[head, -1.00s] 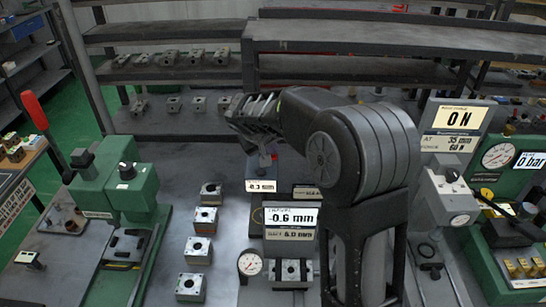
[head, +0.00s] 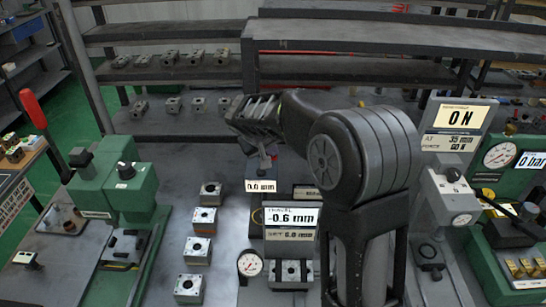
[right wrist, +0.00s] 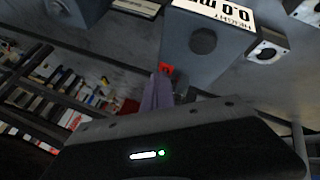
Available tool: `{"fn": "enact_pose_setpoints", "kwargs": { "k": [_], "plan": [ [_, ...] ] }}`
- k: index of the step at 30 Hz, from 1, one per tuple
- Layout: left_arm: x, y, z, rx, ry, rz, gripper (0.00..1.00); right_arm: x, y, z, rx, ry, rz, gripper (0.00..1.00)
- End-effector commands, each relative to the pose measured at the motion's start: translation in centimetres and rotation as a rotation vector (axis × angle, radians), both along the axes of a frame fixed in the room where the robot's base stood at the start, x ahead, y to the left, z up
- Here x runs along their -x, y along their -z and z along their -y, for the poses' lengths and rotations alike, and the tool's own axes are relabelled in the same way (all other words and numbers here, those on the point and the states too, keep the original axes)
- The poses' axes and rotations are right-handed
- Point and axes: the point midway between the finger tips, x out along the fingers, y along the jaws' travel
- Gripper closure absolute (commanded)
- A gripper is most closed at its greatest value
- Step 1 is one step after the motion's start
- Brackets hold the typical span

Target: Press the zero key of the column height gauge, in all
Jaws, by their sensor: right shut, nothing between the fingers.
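The column height gauge shows in the head view by its small white display (head: 260,186), which reads 0.0 mm; most of the gauge is hidden by my right arm and gripper. In the right wrist view its grey head (right wrist: 205,50) bears a display (right wrist: 225,14) reading 0.0 with the word HEIGHT, and a round dark knob below. My right gripper (head: 264,160) is shut and empty just above the display in the head view. In the wrist view the shut fingers (right wrist: 163,88) end at a small red patch beside the gauge head; whether they touch is unclear. My left gripper is out of view.
A green press (head: 115,185) stands at left, a force tester (head: 455,125) at right. Shelves (head: 350,40) run behind.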

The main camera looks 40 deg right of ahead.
Motion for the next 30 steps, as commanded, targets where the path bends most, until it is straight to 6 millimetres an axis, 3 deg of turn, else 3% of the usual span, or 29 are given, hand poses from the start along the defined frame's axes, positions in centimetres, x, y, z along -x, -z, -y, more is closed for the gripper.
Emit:
{"fn": "enact_pose_setpoints", "kwargs": {
  "k": [30],
  "plan": [
    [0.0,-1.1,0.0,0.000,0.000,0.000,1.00,0.0,-1.8,0.0,0.000,0.000,0.000,1.00]
  ]
}}
